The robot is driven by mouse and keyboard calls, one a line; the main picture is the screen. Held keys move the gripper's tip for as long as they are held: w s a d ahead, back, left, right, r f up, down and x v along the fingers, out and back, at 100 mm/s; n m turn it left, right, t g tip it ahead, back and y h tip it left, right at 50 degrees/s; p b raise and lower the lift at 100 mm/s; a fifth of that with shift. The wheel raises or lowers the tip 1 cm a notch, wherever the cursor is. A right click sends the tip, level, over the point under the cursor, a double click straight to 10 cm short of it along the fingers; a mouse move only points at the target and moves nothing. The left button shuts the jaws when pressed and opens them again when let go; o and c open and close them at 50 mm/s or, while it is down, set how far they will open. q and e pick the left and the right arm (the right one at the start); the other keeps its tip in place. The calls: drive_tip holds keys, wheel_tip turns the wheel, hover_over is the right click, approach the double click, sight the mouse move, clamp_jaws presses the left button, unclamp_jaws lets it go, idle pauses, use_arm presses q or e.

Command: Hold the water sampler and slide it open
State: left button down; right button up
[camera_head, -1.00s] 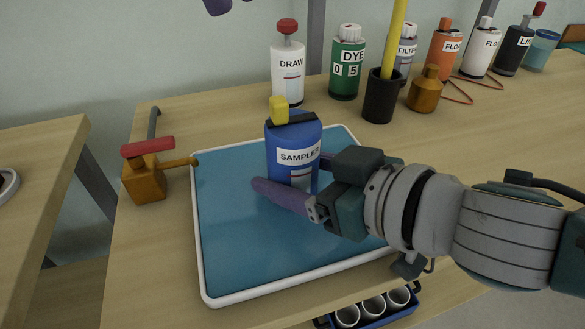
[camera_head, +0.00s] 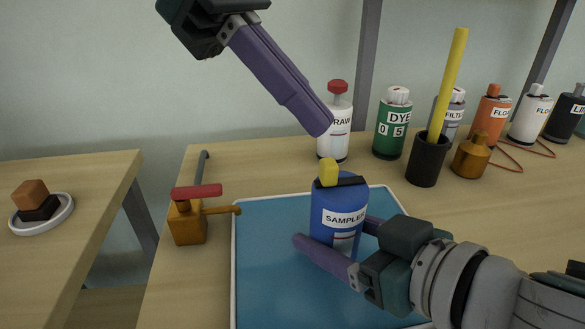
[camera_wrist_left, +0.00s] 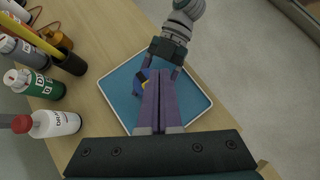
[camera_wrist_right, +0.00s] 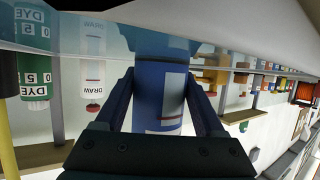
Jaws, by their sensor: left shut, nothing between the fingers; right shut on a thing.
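The water sampler (camera_head: 338,212) is a blue bottle labelled SAMPLER with a dark top band and a yellow knob (camera_head: 328,173). It stands upright on the blue tray (camera_head: 270,285). My right gripper (camera_head: 335,250) is shut around its lower body from the right; the blue body also shows between the fingers in the right wrist view (camera_wrist_right: 160,95). My left gripper (camera_head: 318,122) is shut and empty, above and slightly left of the knob. In the left wrist view its fingers (camera_wrist_left: 159,85) point toward the sampler (camera_wrist_left: 140,82) and hide part of it.
The DRAW bottle (camera_head: 335,130) stands close behind the left fingertips. The green DYE bottle (camera_head: 392,125), black cup (camera_head: 428,160) with a yellow stick and amber bottle (camera_head: 472,157) stand right of it. An orange valve with a red handle (camera_head: 188,220) is left of the tray.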

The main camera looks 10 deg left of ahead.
use_arm(q)
drive_tip(key=s+a+f+n+t+h, duration=0.2)
drive_tip(key=a+n+t, duration=0.15)
drive_tip(key=a, duration=0.35)
drive_tip(key=s+a+f+n+t+h, duration=0.1)
drive_tip(key=s+a+n+t+h, duration=0.2)
drive_tip(key=a, duration=0.4)
approach(325, 162)
drive_tip(key=shift+t, duration=0.35)
drive_tip(key=d+f, duration=0.2)
drive_tip(key=d, duration=0.1)
drive_tip(key=w+d+f, duration=0.1)
drive_tip(key=shift+w+d, duration=0.1)
drive_tip(key=shift+d, duration=0.25)
drive_tip(key=shift+w+d, duration=0.15)
drive_tip(key=shift+d, duration=0.25)
drive_tip(key=d, duration=0.1)
drive_tip(key=w+d, duration=0.1)
drive_tip(key=d, duration=0.1)
drive_tip(key=shift+d, duration=0.15)
use_arm(e)
drive_tip(key=shift+a, duration=0.1)
